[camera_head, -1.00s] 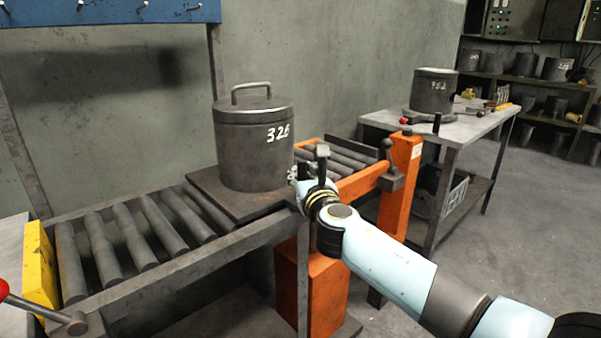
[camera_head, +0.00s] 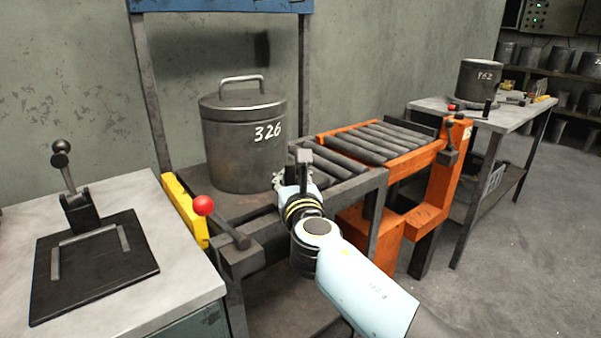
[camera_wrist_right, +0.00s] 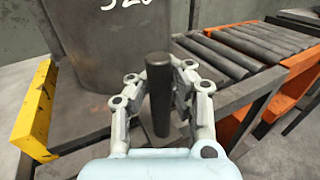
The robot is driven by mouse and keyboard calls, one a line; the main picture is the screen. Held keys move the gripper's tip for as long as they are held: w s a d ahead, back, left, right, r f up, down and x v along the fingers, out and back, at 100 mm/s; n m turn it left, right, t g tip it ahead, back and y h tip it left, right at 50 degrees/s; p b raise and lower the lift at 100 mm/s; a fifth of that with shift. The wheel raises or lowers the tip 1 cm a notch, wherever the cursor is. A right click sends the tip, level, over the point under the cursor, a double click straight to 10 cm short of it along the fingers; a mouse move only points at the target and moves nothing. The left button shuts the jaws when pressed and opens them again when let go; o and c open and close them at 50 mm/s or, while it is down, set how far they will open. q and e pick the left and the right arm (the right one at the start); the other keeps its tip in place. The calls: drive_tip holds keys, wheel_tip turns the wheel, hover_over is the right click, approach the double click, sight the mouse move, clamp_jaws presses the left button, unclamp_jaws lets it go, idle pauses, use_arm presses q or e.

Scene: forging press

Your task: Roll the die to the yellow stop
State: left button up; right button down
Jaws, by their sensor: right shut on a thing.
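The die, a dark steel cylinder marked 326 (camera_head: 240,150) with a top handle, stands upright on a dark plate (camera_head: 190,178) on the roller table. The yellow stop (camera_head: 186,210) is at the table's left end. The plate's left edge is at or very close to it; I cannot tell if they touch. In the right wrist view the stop (camera_wrist_right: 36,108) is left of the die (camera_wrist_right: 110,60). My right gripper (camera_head: 297,182) is shut on an upright dark post (camera_wrist_right: 158,95) at the plate's front right, beside the die. My left gripper is not in view.
A red-knobbed lever (camera_head: 204,206) stands at the table's front left corner. A grey bench (camera_head: 150,297) with a dark lever plate is at left. Orange-framed rollers (camera_head: 385,143) lie to the right. A table with die 962 (camera_head: 478,82) is farther right.

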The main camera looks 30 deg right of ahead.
drive_tip(key=shift+s+a+f, duration=0.25)
drive_tip(key=shift+a+f, duration=0.05)
drive_tip(key=shift+a, duration=0.15)
drive_tip(key=shift+a+f, duration=0.1)
drive_tip(key=shift+a, duration=0.25)
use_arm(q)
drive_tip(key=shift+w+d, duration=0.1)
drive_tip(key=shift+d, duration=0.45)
use_arm(e)
drive_tip(key=shift+s, duration=0.1)
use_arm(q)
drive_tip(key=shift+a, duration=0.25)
use_arm(e)
drive_tip(key=shift+a, duration=0.1)
drive_tip(key=c, duration=1.6)
unclamp_jaws()
drive_tip(key=shift+s+a, duration=0.1)
drive_tip(key=shift+s, duration=0.05)
drive_tip(key=o, duration=0.4)
drive_tip(key=shift+a+r, duration=0.25)
drive_tip(key=shift+r, duration=0.05)
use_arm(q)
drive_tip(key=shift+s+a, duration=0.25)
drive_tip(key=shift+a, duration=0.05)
use_arm(e)
drive_tip(key=shift+o, duration=0.2)
drive_tip(key=shift+d, duration=0.15)
